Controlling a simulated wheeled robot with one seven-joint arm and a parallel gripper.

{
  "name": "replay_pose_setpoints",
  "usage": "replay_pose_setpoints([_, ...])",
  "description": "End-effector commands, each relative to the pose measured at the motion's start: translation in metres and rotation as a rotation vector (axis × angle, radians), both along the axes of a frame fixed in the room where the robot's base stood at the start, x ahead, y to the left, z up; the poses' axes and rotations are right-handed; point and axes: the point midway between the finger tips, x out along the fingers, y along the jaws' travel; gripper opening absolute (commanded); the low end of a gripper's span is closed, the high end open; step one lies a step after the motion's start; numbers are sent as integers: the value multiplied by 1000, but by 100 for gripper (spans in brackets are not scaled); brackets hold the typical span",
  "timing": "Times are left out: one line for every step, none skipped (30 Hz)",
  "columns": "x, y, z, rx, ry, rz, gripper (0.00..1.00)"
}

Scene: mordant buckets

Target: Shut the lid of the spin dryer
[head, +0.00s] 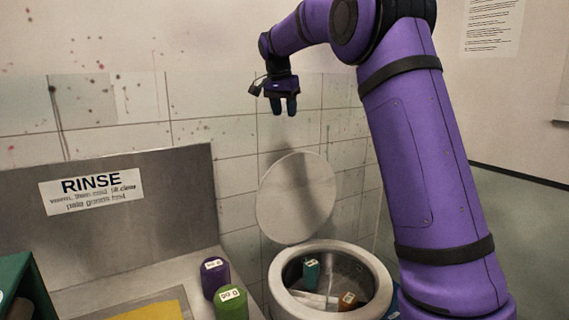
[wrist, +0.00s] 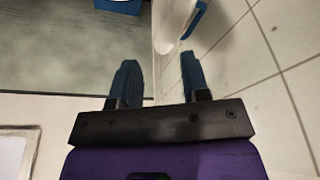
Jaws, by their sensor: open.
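The spin dryer (head: 278,293) is a round pale tub at the lower middle of the head view. Its round grey lid (head: 296,198) stands raised at the back of the opening, leaning toward the tiled wall. In the wrist view my gripper (wrist: 158,80) also shows two separated blue fingers. A pale curved edge shows beyond them there; I cannot tell surely that it is the lid.
A purple container (head: 214,278) and a green container (head: 232,302) stand left of the dryer on a counter. A steel panel with a RINSE sign (head: 92,191) rises behind the counter. The tiled wall (head: 230,150) is close behind the lid. Open floor lies at the right.

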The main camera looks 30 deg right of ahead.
Motion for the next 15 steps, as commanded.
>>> replay_pose_setpoints([20, -6, -11, -10, 10, -43, 42])
replay_pose_setpoints([29, -9, -16, -15, 11, -71, 42])
replay_pose_setpoints([42, -12, -22, -24, 14, -106, 42])
replay_pose_setpoints([51, -15, -27, -30, 17, -132, 42])
replay_pose_setpoints([61, -18, -33, -37, 18, -158, 42])
replay_pose_setpoints([72, -21, -41, -47, 20, -193, 42])
replay_pose_setpoints([81, -23, -47, -53, 22, -219, 42])
replay_pose_setpoints([89, -25, -54, -61, 23, -246, 42])
replay_pose_setpoints([99, -28, -62, -71, 24, -279, 42])
replay_pose_setpoints([106, -30, -69, -79, 24, -301, 42])
replay_pose_setpoints([112, -32, -75, -87, 24, -324, 42])
replay_pose_setpoints([120, -33, -83, -96, 25, -351, 42])
replay_pose_setpoints([125, -35, -88, -102, 23, -369, 42])
replay_pose_setpoints([130, -36, -93, -108, 21, -386, 42])
replay_pose_setpoints([135, -37, -99, -115, 22, -407, 42])
